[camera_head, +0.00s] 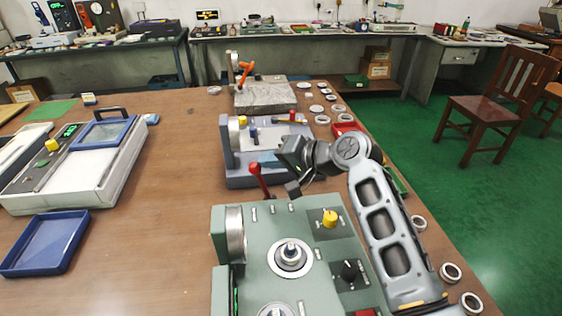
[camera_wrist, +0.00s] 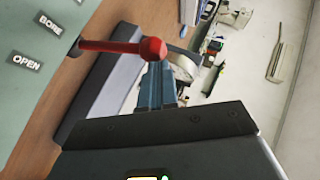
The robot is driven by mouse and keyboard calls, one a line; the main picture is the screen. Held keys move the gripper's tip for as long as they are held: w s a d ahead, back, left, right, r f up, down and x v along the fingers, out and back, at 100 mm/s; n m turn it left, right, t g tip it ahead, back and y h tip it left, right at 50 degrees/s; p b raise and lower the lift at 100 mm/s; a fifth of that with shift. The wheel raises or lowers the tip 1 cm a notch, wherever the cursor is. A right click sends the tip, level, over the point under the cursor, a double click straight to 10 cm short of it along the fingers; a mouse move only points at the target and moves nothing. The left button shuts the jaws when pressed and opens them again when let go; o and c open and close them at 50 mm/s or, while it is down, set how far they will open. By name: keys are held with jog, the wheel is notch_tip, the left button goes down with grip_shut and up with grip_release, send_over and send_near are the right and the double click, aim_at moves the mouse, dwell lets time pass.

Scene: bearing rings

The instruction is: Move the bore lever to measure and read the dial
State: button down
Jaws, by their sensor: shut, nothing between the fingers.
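The bore lever (camera_head: 256,178) is a red handle with a round knob, standing up at the back left of the green measuring machine (camera_head: 255,222). In the wrist view the red lever (camera_wrist: 112,47) juts across beside BORE and OPEN labels. My gripper (camera_head: 287,152) is just right of and behind the lever in the head view. In the wrist view its blue-grey fingers (camera_wrist: 156,82) are shut and empty, with tips close to the red knob; I cannot tell if they touch. A round silver dial housing (camera_head: 235,232) is edge-on at the machine's left; its face is hidden.
A metal ring (camera_head: 291,256) sits on the green machine, near a yellow knob (camera_head: 330,217) and a black knob (camera_head: 350,270). A blue-grey machine (camera_head: 240,178) stands behind. Loose rings (camera_head: 451,273) lie along the right table edge.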

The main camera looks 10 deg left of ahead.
jog(key=shift+s+a+f, duration=0.1)
jog(key=shift+s+a, duration=0.1)
jog(key=shift+a, duration=0.45)
jog(key=shift+s+a+f, duration=0.1)
jog(key=shift+s+a, duration=0.1)
jog(key=shift+a, duration=0.45)
